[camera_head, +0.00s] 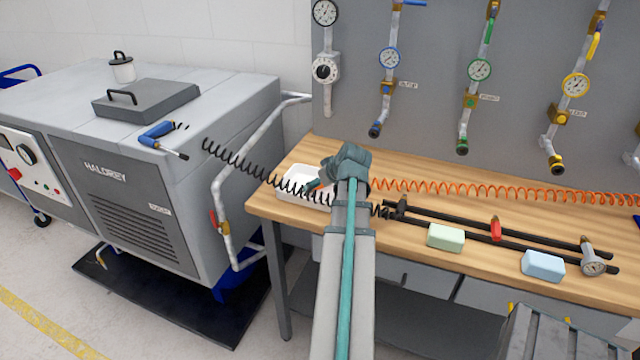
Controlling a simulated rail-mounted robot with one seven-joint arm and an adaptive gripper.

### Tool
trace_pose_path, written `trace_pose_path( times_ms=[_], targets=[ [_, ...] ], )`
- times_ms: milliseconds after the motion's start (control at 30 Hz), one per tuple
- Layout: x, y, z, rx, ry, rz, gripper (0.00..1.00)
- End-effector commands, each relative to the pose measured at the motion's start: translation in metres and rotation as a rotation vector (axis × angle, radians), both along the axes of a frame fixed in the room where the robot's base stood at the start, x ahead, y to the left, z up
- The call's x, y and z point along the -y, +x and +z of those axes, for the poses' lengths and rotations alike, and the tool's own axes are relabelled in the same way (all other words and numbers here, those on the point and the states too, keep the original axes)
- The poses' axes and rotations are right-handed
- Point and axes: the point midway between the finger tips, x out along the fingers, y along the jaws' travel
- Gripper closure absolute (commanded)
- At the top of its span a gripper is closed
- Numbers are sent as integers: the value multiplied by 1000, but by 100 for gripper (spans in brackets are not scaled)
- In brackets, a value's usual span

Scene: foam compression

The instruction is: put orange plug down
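My gripper (317,186) is over the white tray (288,196) at the left end of the wooden bench, pointing left and down. A small orange-red piece (313,185) shows at its fingertips. It may be the orange plug, but it is too small and too covered to be sure. My wrist and arm hide much of the tray, and I cannot tell whether the fingers are closed on the piece. The orange coiled hose (450,188) lies along the back of the bench, and its left end disappears behind my wrist.
A black coiled hose (245,163) stretches from the left across the tray. On the bench (400,250) are a black pipe frame with a red valve (496,229) and a gauge (592,262), a green block (445,237) and a blue block (543,266). Gauged pipes hang on the wall panel.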

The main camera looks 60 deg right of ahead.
Motion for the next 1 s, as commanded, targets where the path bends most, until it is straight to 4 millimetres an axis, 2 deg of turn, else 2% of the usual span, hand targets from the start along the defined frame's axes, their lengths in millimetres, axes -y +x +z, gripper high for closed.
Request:
trace_pose_path(
  times_ms=[433, 467, 500, 600, 1000],
  targets=[
    [0, 0, -8, 1, -1, -1, 91],
    [0, 0, -6, 1, -1, -1, 20],
    [0, 0, -6, 1, -1, -1, 14],
    [0, 0, -6, 1, -1, -1, 0],
    [0, 0, -2, 1, -1, -1, 0]
  ],
)
